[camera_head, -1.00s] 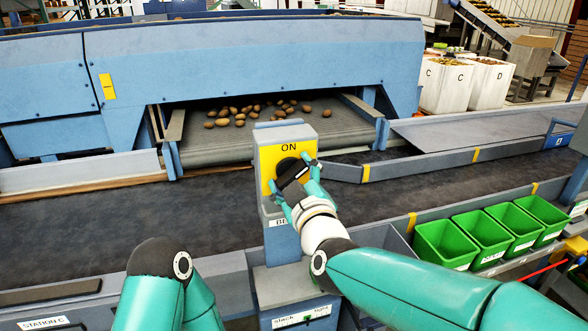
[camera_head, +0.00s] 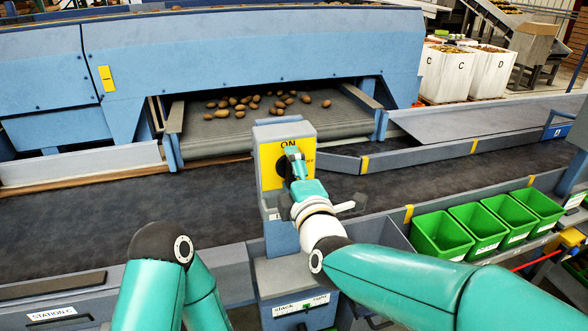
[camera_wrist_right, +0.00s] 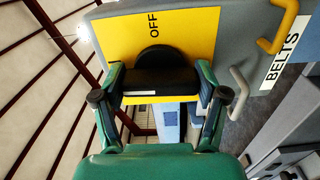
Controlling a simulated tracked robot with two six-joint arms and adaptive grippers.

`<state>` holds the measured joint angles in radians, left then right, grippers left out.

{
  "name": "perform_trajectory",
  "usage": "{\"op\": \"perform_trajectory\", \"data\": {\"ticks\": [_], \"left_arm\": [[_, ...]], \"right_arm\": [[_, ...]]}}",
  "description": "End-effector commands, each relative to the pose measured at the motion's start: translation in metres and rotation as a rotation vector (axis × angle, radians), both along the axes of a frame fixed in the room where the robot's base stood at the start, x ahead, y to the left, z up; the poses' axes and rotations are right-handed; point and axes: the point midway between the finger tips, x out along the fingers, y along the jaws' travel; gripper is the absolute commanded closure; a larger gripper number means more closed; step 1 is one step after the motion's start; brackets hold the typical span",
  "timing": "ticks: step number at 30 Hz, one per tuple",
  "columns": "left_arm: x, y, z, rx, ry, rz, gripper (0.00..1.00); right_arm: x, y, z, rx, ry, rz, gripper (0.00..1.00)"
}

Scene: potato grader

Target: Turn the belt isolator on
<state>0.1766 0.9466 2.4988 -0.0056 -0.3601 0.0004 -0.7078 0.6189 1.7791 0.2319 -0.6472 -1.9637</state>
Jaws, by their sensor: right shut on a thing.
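The belt isolator is a grey-blue box (camera_head: 285,130) with a yellow plate (camera_head: 268,172) on its front. The word ON is at the plate's top. The wrist view shows the word OFF on the plate (camera_wrist_right: 190,25) and a black rotary knob (camera_wrist_right: 160,80) with a bar handle. My right gripper (camera_head: 293,158) is at the plate, and the wrist view shows its two fingers (camera_wrist_right: 162,92) shut on the bar, one at each end. In the head view the gripper hides most of the knob. My left gripper is outside the head view; only its arm shows.
A wide dark belt (camera_head: 120,205) runs behind the isolator. Potatoes (camera_head: 240,103) lie on a roller bed under the blue grader hood (camera_head: 250,55). Green bins (camera_head: 440,238) stand to the right. A BELTS label (camera_wrist_right: 283,60) and an orange handle (camera_wrist_right: 283,28) show beside the plate.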

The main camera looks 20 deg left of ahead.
Motion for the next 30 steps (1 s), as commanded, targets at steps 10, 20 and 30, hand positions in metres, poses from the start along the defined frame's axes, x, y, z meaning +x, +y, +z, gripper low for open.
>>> {"op": "perform_trajectory", "data": {"ticks": [10,20,30], "left_arm": [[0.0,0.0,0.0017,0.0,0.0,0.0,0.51],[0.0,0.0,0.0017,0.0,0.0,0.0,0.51],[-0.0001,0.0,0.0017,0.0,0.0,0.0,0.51]], "right_arm": [[-0.0002,0.0004,-0.0026,-0.066,-0.038,0.001,0.62],[-0.0006,0.0009,-0.0035,-0.07,-0.039,0.003,0.62],[-0.0004,0.0006,-0.0022,-0.066,-0.04,0.002,0.02]]}}
